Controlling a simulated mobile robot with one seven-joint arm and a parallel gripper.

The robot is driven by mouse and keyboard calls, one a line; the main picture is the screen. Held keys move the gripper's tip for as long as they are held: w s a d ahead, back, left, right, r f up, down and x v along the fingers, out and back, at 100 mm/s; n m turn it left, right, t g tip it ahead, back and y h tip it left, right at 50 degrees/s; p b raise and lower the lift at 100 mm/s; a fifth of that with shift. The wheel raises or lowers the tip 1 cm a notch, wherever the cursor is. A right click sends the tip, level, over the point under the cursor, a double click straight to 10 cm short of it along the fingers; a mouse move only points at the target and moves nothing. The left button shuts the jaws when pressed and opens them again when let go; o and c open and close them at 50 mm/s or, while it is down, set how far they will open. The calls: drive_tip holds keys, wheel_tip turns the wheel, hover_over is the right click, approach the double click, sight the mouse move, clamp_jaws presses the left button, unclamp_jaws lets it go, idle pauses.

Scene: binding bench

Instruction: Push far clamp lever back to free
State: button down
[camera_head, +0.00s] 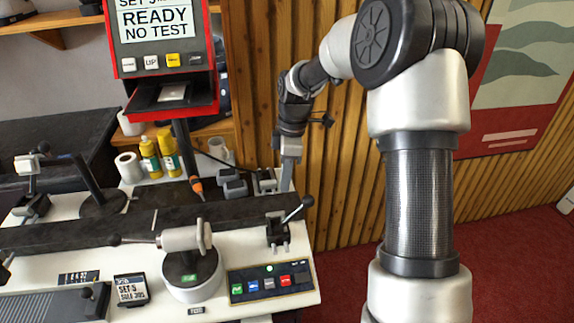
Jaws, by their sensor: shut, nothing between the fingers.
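My gripper (287,184) is shut and empty, pointing down behind the right part of the bench (130,243). A small clamp (277,232) stands at the bench's right end, nearer the camera than my gripper. Its lever (296,209) slants up to the right and ends in a black knob. My gripper appears apart from this lever. Another clamp-like fitting (35,204) with an upright arm stands at the far left of the bench. I cannot tell which one counts as the far clamp.
A red test unit (214,62) reads READY NO TEST. Grey blocks (232,186) lie just left of my gripper. Yellow bottles (150,158) and a white roll (128,168) stand behind the bench. A button panel (270,283) is at the front right.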

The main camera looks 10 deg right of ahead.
drive_tip(key=d+f, duration=0.2)
drive_tip(key=f, duration=0.1)
drive_tip(key=shift+s+d+f+p, duration=0.15)
drive_tip(key=shift+s+d+p, duration=0.2)
drive_tip(key=shift+d+p, duration=0.05)
drive_tip(key=shift+d+f, duration=0.2)
drive_tip(key=shift+d, duration=0.1)
drive_tip(key=shift+s+d+f+b, duration=0.15)
drive_tip(key=shift+d+f, duration=0.2)
drive_tip(key=shift+d, duration=0.25)
drive_tip(key=shift+w+d+f+b, duration=0.15)
drive_tip(key=shift+d+f, duration=0.15)
drive_tip(key=shift+d, duration=0.25)
drive_tip(key=shift+s+d+f+b, duration=0.15)
drive_tip(key=shift+d+f, duration=0.2)
drive_tip(key=shift+d, duration=0.25)
wheel_tip(320, 180, up, 12)
drive_tip(key=w, duration=0.1)
drive_tip(key=shift+a+p, duration=0.15)
drive_tip(key=shift+p, duration=0.25)
